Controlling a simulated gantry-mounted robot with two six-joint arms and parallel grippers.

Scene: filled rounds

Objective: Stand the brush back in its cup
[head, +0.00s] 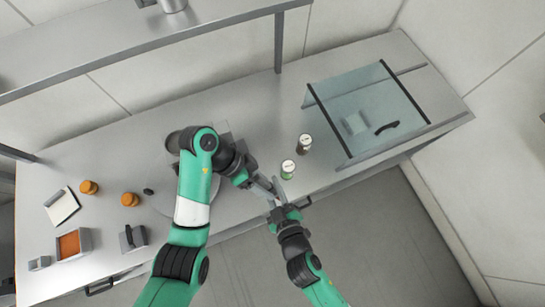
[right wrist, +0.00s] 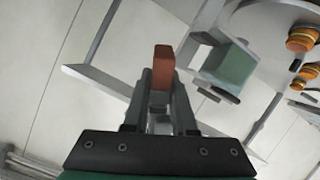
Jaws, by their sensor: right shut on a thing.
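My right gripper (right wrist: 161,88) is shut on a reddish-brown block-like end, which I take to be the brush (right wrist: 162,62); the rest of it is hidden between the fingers. In the head view my right gripper (head: 279,202) is at the front edge of the counter, close to my left gripper (head: 266,187). The left fingertips overlap grey parts there, so I cannot tell whether they are open or shut. A pale, box-like thing with a greenish face (right wrist: 229,66) shows beyond the brush in the wrist view. I cannot tell whether it is the cup.
A clear glass case (head: 365,108) is at the right. Orange rounds (head: 130,199), a tray with orange-brown contents (head: 87,238) and a pale pad (head: 62,206) are at the left.

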